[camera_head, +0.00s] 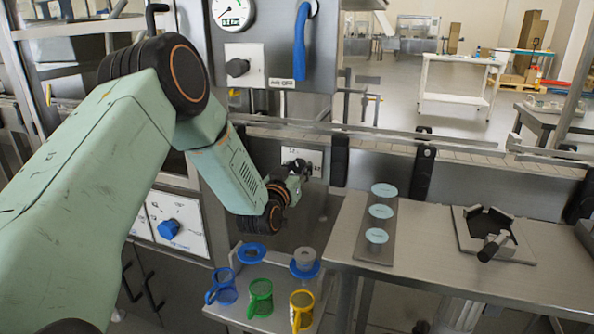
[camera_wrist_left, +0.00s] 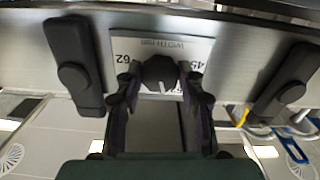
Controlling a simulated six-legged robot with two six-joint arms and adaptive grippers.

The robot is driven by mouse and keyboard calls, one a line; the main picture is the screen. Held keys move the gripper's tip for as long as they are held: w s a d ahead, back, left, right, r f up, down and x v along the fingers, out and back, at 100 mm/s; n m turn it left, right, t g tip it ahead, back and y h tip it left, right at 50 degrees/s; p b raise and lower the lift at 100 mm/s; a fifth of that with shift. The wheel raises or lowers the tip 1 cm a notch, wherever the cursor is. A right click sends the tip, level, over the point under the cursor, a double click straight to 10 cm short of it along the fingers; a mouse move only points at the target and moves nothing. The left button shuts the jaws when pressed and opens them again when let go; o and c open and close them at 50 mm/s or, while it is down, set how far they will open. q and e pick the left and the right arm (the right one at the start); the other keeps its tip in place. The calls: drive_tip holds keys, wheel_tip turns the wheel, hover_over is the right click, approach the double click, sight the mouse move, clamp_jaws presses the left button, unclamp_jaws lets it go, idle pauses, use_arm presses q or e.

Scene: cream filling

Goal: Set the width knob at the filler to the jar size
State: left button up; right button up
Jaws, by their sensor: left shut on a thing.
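The width knob (camera_wrist_left: 160,72) is dark and round with a pale pointer line. It sits on a white plate (camera_wrist_left: 190,50) marked "WIDTH mm", with "62" and "45" readable at its sides; the picture is upside down there. My left gripper (camera_wrist_left: 160,88) is shut on the knob, one finger on each side. In the head view my left gripper (camera_head: 297,172) reaches the white plate (camera_head: 313,157) on the conveyor's front and mostly hides the knob. The pointer's exact setting is too small to tell. My right gripper is not in view.
Below stands a shelf with blue (camera_head: 222,290), green (camera_head: 260,297) and yellow (camera_head: 301,308) handled parts. A steel table (camera_head: 450,262) at right carries a strip with pale discs (camera_head: 381,211) and a dark fixture (camera_head: 490,225). A blue knob (camera_head: 169,229) is at left. Dark brackets (camera_wrist_left: 75,65) flank the plate.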

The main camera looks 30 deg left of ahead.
use_arm(q)
drive_tip(key=shift+n, duration=0.3)
drive_tip(key=n+b, duration=0.1)
drive_tip(key=n, duration=0.2)
drive_tip(key=shift+n, duration=0.3)
drive_tip(key=n+b, duration=0.1)
drive_tip(key=n, duration=0.2)
drive_tip(key=shift+n, duration=0.3)
drive_tip(key=n+b, duration=0.2)
drive_tip(key=n, duration=0.3)
drive_tip(key=shift+d, duration=0.1)
drive_tip(key=shift+r+n+b, duration=0.1)
drive_tip(key=shift+n+b, duration=0.55)
drive_tip(key=shift+n, duration=1.15)
drive_tip(key=o, duration=1.2)
drive_tip(key=shift+w, duration=0.15)
drive_tip(key=shift+c, duration=0.2)
